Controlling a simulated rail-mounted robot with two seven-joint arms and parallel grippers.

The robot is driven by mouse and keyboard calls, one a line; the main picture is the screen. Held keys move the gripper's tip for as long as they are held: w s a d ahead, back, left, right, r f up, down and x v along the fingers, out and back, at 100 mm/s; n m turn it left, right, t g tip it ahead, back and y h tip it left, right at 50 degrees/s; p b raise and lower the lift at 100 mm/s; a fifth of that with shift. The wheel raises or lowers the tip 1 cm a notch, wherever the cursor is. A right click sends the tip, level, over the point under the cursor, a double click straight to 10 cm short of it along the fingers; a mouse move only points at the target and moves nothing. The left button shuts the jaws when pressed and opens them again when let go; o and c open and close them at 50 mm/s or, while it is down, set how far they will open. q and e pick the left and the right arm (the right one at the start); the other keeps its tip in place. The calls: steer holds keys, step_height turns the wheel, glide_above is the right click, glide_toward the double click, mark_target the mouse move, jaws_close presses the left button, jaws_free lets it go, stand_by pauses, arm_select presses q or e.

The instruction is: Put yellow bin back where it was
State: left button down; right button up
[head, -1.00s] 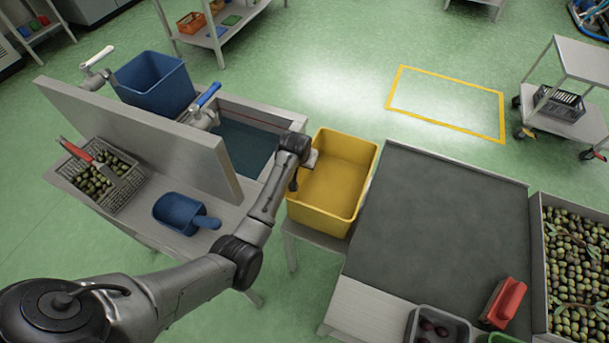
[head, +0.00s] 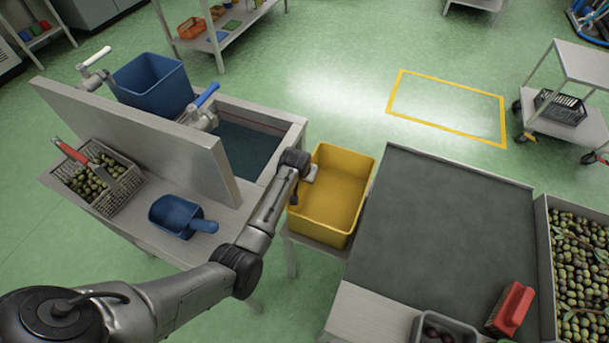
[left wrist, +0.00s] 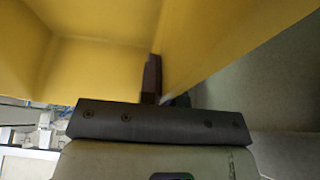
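The yellow bin (head: 329,192) is upright and empty, in the gap between the left steel bench and the dark-topped table. It is over a small metal stand (head: 300,240); I cannot tell whether its base rests fully on it. My left gripper (head: 299,178) is at the bin's left rim. In the left wrist view, the left gripper (left wrist: 165,90) has its fingers close together on either side of a wall of the yellow bin (left wrist: 215,40), shut on it. My right gripper is not in view.
The left bench holds a blue bin (head: 152,88), an upright steel panel (head: 140,130), a blue scoop (head: 178,216) and an olive basket (head: 100,185). The dark-topped table (head: 440,220) is close on the right. A yellow floor outline (head: 445,108) is empty.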

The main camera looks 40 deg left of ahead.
arm_select(q)
steer(key=c, duration=1.8)
jaws_free()
steer(key=shift+f, duration=0.2)
steer(key=o, duration=0.5)
steer(key=shift+r, duration=0.1)
steer(key=p+v, duration=0.4)
steer(key=v, duration=0.8)
steer(key=shift+r, duration=0.1)
steer(key=s+d+m, duration=0.1)
steer(key=s+d, duration=0.4)
steer(key=s, duration=0.6)
steer(key=s+d+m+h, duration=0.1)
steer(key=s+d, duration=0.3)
steer(key=s, duration=0.8)
steer(key=s+d+f+m, duration=0.1)
steer(key=s+d+m, duration=0.2)
steer(key=s, duration=0.8)
steer(key=shift+s+d+g, duration=0.15)
steer(key=shift+d+g, duration=0.25)
steer(key=shift+d, duration=0.95)
